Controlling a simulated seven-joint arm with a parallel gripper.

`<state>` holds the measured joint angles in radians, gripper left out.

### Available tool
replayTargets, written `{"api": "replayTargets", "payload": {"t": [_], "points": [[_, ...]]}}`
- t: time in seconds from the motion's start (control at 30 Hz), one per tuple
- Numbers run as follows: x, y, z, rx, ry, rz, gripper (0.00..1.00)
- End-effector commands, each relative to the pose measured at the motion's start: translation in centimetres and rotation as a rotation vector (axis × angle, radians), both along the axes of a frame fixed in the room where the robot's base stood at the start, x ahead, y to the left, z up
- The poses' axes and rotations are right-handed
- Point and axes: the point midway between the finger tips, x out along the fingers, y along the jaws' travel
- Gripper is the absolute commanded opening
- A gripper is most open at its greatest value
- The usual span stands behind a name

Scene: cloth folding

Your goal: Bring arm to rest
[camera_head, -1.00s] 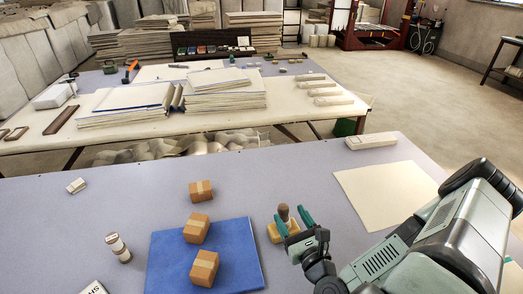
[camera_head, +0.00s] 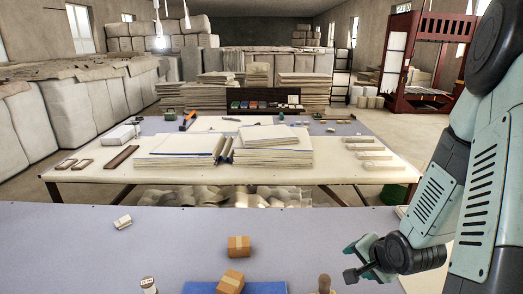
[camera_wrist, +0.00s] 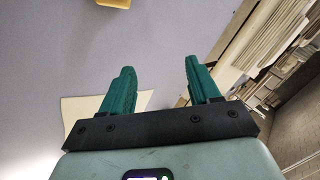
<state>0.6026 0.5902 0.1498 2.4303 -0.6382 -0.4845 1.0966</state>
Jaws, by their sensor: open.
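My gripper (camera_wrist: 158,80) shows in the wrist view with its two green fingers apart and nothing between them. In the head view my gripper (camera_head: 358,262) is raised above the right part of the near table, pointing left. The blue cloth (camera_head: 262,288) lies on the table at the bottom edge, mostly cut off. A brown wooden knob (camera_head: 324,283) shows at the bottom, left of my gripper.
A small white block (camera_head: 123,222) and a white cylinder (camera_head: 149,285) are on the near table's left. A cream sheet (camera_wrist: 75,112) lies below my gripper. A second table with paper stacks (camera_head: 270,150) stands behind. The near table's middle left is clear.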

Motion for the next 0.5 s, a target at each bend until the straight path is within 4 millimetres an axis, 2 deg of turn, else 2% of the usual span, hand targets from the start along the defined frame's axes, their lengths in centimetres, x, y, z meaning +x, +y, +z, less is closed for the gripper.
{"api": "replayTargets", "payload": {"t": [0.03, 0.17, 0.27, 0.37, 0.5], "points": [[0.5, 0.0, 2.5, -0.094, 0.002, 0.051, 0.61], [0.3, 0.4, 7.9, -0.299, 0.041, 0.169, 0.61], [-0.5, 1.5, 12.1, -0.422, 0.067, 0.256, 0.61], [-2.0, 3.0, 16.3, -0.514, 0.089, 0.341, 0.61], [-5.2, 5.9, 21.4, -0.597, 0.105, 0.479, 0.61]]}}
